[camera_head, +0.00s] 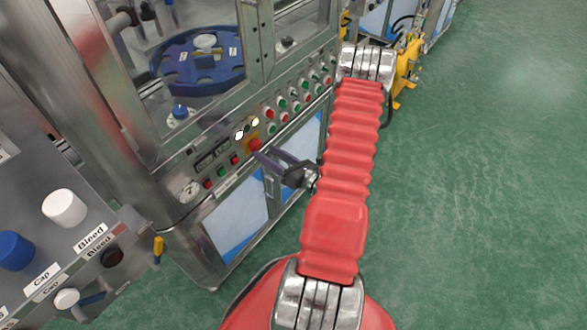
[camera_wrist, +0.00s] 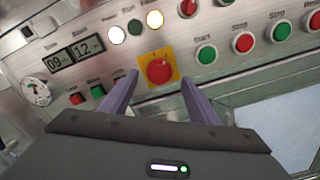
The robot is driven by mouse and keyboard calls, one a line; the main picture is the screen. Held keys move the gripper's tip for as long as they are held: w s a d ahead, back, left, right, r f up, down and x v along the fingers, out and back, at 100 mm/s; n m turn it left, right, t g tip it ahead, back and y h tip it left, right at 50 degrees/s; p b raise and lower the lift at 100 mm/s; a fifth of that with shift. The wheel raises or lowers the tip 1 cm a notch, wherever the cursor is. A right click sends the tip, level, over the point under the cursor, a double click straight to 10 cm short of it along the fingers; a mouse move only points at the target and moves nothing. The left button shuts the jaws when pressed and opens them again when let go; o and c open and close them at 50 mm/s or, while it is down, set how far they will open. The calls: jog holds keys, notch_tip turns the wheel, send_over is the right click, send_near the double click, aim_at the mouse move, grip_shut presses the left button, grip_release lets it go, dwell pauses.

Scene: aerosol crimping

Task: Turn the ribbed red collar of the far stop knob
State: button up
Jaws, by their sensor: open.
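The red stop knob (camera_wrist: 159,70) sits on a yellow square plate on the machine's control panel. It shows in the middle of the wrist view, and the ribs of its collar are too small to make out. In the head view the knob (camera_head: 253,145) is at the panel, partly behind my fingertips. My gripper (camera_head: 266,154) points at it from the right. In the wrist view my gripper (camera_wrist: 160,81) is open, with one purple finger to each side below the knob. Nothing is held. I cannot tell how much gap remains between fingertips and knob.
Green and red buttons (camera_wrist: 243,43) line the panel right of the knob. Lit lamps (camera_wrist: 154,19) and number displays (camera_wrist: 83,49) are above and left. A gauge (camera_head: 189,191) is at the panel's left end. Green floor (camera_head: 480,180) lies open at right.

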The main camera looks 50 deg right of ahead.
jog(key=s, duration=1)
jog(key=shift+s+d, duration=0.15)
dwell(0.5)
